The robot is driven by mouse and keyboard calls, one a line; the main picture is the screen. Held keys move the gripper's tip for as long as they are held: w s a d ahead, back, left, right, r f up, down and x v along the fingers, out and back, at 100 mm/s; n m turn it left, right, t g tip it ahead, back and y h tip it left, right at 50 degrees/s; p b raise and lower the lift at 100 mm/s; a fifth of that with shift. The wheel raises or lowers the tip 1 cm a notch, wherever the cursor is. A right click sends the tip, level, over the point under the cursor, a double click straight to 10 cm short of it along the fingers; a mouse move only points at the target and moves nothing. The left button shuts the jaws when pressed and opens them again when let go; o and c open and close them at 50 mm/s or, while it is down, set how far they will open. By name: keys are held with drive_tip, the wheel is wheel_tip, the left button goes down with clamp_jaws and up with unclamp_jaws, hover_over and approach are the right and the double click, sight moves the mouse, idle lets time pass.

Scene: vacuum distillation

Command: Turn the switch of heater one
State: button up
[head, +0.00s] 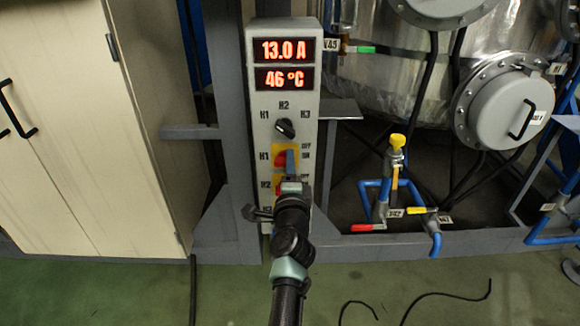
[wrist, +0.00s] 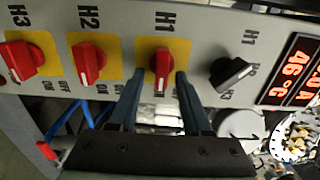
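The heater one switch is a red knob on a yellow plate, labelled H1, in the wrist view (wrist: 161,62). In the head view it is partly hidden behind my gripper (head: 281,158). My gripper (wrist: 161,75) is open, with one blue-grey finger on each side of the red knob. A gap shows between each fingertip and the knob; I see no clear contact. The knob's handle lies roughly upright in the wrist view, and its OFF/ON labels there are mostly hidden by the fingers. In the head view my gripper (head: 291,160) is at the panel front.
The grey control panel (head: 257,100) carries a black selector knob (wrist: 231,72) and red displays reading 13.0 A and 46 °C (head: 284,78). Red switches H2 (wrist: 88,62) and H3 (wrist: 20,60) sit beside H1. Valves and blue pipes (head: 395,180) stand right of the panel.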

drive_tip(key=s+p, duration=0.7)
drive_tip(key=s, duration=0.6)
idle(0.5)
wheel_tip(320, 180, up, 28)
drive_tip(key=s+a+n+t+y, duration=0.1)
drive_tip(key=a+n+t+y, duration=0.2)
drive_tip(key=n, duration=0.6)
drive_tip(key=s+d+r+n+t+h+p, duration=0.1)
drive_tip(key=s+r+n+t+h, duration=0.3)
drive_tip(key=s+r, duration=0.75)
drive_tip(key=s+d+r+n+t+y, duration=0.1)
drive_tip(key=s+r+n+t, duration=0.3)
drive_tip(key=s+r, duration=0.75)
drive_tip(key=w+r+p, duration=0.2)
drive_tip(key=r+p, duration=1.5)
drive_tip(key=r, duration=0.1)
drive_tip(key=w+r+n+g+p, duration=0.1)
drive_tip(key=w+r+p, duration=0.1)
drive_tip(key=r+p, duration=1.6)
drive_tip(key=shift+a+r+g, duration=0.15)
drive_tip(key=shift+r+g, duration=0.15)
drive_tip(key=shift+r, duration=0.05)
